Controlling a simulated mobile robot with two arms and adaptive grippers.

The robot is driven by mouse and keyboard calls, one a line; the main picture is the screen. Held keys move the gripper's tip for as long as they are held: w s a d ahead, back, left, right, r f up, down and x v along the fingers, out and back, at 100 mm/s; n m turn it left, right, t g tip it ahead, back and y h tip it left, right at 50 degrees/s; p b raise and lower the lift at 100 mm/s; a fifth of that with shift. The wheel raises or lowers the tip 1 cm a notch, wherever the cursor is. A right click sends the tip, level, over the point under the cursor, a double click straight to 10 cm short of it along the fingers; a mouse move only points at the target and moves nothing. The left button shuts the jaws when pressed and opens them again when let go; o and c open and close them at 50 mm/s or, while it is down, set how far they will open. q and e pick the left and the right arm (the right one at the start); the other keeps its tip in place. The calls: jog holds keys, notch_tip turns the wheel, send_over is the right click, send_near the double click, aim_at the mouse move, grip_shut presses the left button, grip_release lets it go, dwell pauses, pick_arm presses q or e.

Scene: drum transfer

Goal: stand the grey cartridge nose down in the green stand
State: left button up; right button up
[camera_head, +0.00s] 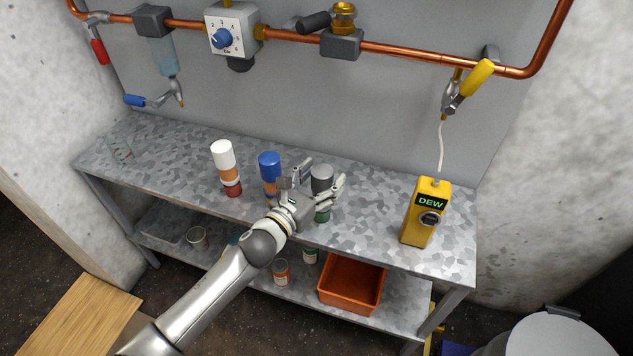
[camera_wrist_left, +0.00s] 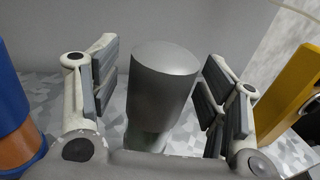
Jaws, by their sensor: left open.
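The grey cartridge (camera_head: 322,173) stands about upright on the bench, with the green stand (camera_head: 322,214) directly below it. Its lower end and much of the stand are hidden by my left gripper (camera_head: 321,180). That gripper is open, with one finger on each side of the cartridge. In the left wrist view the grey cartridge (camera_wrist_left: 164,85) is between the open fingers, with a gap on both sides. A pale greenish part shows under it there. I cannot tell how deep the cartridge sits in the stand. My right gripper is not in view.
A blue cartridge (camera_head: 270,161) stands close left of my gripper, and a white one (camera_head: 223,154) stands in a red stand farther left. A yellow dew meter (camera_head: 422,222) is at right. Copper pipe (camera_head: 400,50) with valves runs above. An orange bin (camera_head: 352,305) sits on the lower shelf.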

pick_arm(q)
jog(key=v, duration=1.2)
